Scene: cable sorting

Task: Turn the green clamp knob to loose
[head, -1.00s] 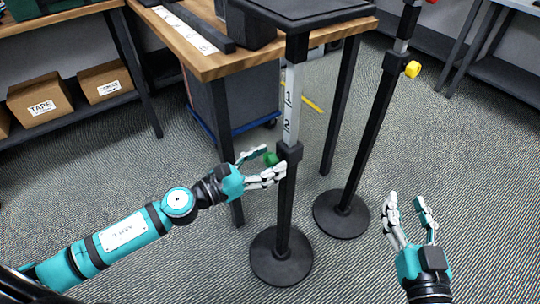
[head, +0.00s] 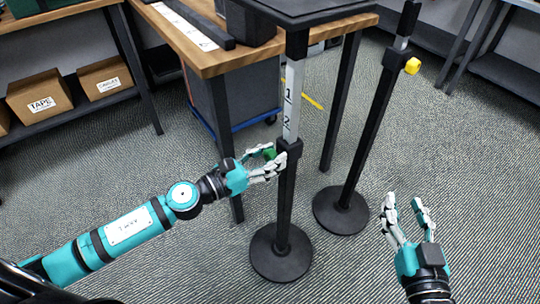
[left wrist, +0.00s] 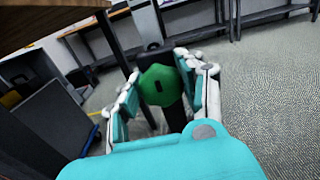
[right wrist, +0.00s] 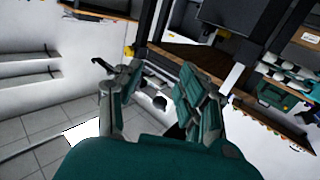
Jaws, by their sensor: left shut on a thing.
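The green clamp knob (head: 269,153) sits on the side of the black collar (head: 288,147) of the nearer stand. In the left wrist view the knob (left wrist: 161,86) shows as a green many-sided head with a dark slot, between the two fingers. My left gripper (head: 271,165) is shut on the knob, with its fingers on either side of it. The fingers partly hide the knob in the head view. My right gripper (head: 407,205) is open and empty over the floor at the right; its spread fingers show in the right wrist view (right wrist: 155,90).
A second black stand (head: 361,150) with a yellow knob (head: 412,66) stands behind to the right. The wooden table (head: 215,62) is behind the nearer stand. Cardboard boxes (head: 38,103) sit on a shelf at left. Floor at the right is clear.

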